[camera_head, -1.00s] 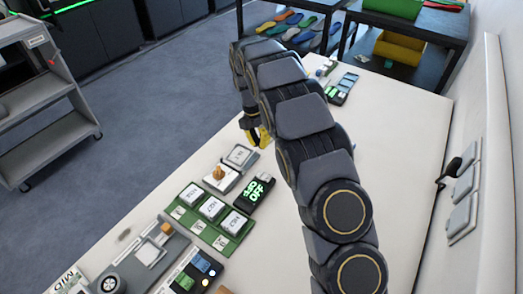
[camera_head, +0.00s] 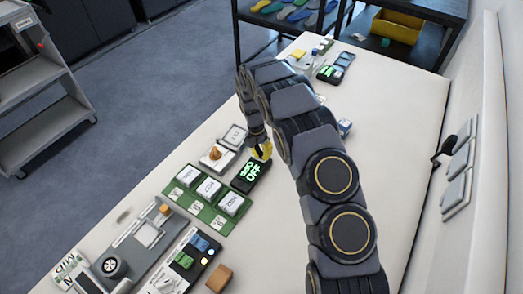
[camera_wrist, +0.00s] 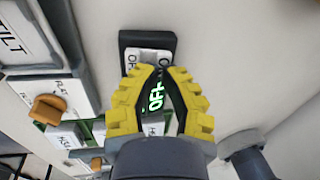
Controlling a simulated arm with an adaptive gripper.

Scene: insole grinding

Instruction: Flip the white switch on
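A black control box (camera_head: 246,188) with a green lit display reading OFF lies near the table's middle. In the wrist view this black box (camera_wrist: 127,40) has white labelled switch plates (camera_wrist: 151,60) at its far end. Another pale part shows near its other end, partly behind the fingers. My gripper (camera_head: 263,150) has yellow fingertips and points down at the far end of the box. In the wrist view my gripper (camera_wrist: 162,70) is over the box. Its fingers are partly apart, with the green OFF text showing between them. Whether the fingertips touch the box is unclear.
A grey unit with an orange knob (camera_head: 215,154) sits just left of the box. A green base (camera_head: 177,205) with several white buttons is in front. Wall switches (camera_head: 456,190) are at the right. The table right of my arm is mostly clear.

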